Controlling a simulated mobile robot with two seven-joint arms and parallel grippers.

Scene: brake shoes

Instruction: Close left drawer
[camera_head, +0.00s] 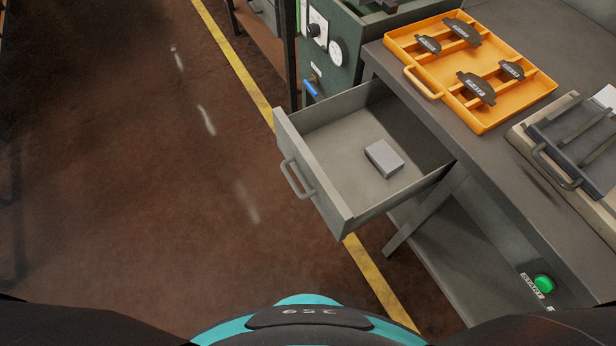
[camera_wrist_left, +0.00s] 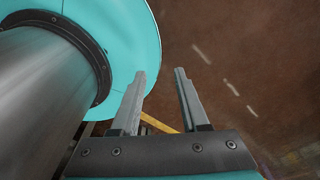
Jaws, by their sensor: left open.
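The grey drawer (camera_head: 330,207) is pulled well out of the workbench in the head view. A small light grey block (camera_head: 384,158) lies inside it. The drawer's bar handle (camera_head: 296,179) is on its front panel, facing left over the floor. My left gripper (camera_wrist_left: 160,80) shows only in the left wrist view. Its two fingers are apart with nothing between them, and it is beside my teal body, away from the drawer. My right gripper is not in view.
The workbench (camera_head: 499,160) carries an orange tray (camera_head: 482,124) with several dark brake shoes and a second tray with a dark handle (camera_head: 556,166). A green machine (camera_head: 345,35) stands behind the drawer. A green button (camera_head: 543,283) is at the bench front. The floor at left is clear.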

